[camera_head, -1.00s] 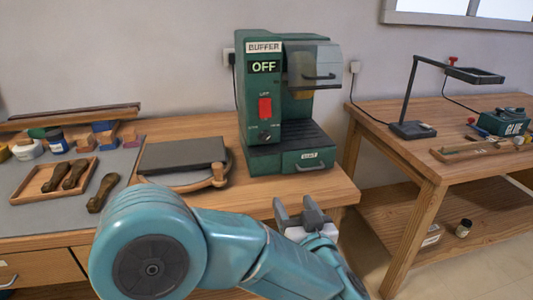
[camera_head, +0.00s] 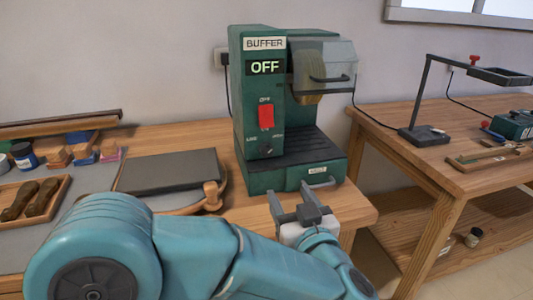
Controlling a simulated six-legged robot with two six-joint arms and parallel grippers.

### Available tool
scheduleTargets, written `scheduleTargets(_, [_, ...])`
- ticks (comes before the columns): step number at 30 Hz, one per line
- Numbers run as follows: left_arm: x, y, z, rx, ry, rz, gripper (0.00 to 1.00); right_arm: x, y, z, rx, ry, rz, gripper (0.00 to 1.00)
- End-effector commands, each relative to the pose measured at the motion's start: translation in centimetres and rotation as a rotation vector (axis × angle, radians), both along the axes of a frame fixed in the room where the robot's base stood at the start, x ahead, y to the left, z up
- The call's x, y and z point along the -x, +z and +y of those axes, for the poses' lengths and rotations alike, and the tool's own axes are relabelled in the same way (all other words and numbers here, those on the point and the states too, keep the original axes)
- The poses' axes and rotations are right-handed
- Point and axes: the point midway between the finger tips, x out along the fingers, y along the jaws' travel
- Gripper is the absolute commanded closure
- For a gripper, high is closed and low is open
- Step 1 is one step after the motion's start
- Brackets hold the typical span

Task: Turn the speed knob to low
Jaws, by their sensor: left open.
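The green buffer machine (camera_head: 250,165) stands on the wooden bench, with a BUFFER label and a lit display (camera_head: 265,67) reading OFF. A red switch (camera_head: 266,116) is on its front panel. The small dark speed knob (camera_head: 267,150) sits below the switch; its marks are too small to read and I cannot tell its setting. My left gripper (camera_head: 293,205) is open and empty, in front of the machine's base, below and to the right of the knob, apart from it. My right gripper is not in view.
A clear guard (camera_head: 325,62) covers the buffing wheel at the machine's right. A dark flat slab (camera_head: 168,170) and a tray of wooden-handled tools (camera_head: 35,200) lie to the left. A second table (camera_head: 440,175) with a lamp stands at the right, across a gap.

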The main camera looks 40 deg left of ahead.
Motion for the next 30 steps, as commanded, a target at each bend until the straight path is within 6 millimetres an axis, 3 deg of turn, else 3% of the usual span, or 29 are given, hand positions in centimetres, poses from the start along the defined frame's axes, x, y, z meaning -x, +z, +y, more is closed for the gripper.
scheduleTargets(5, [-0.5,-0.1,0.6,0.001,0.001,-0.001,0.39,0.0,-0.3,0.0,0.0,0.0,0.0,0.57])
scheduleTargets(21, [-8.1,-0.2,9.6,-0.001,0.002,-0.001,0.39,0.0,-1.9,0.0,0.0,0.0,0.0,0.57])
scheduleTargets(30, [-10.2,0.0,12.0,0.0,-0.001,0.0,0.39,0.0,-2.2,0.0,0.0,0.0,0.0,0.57])
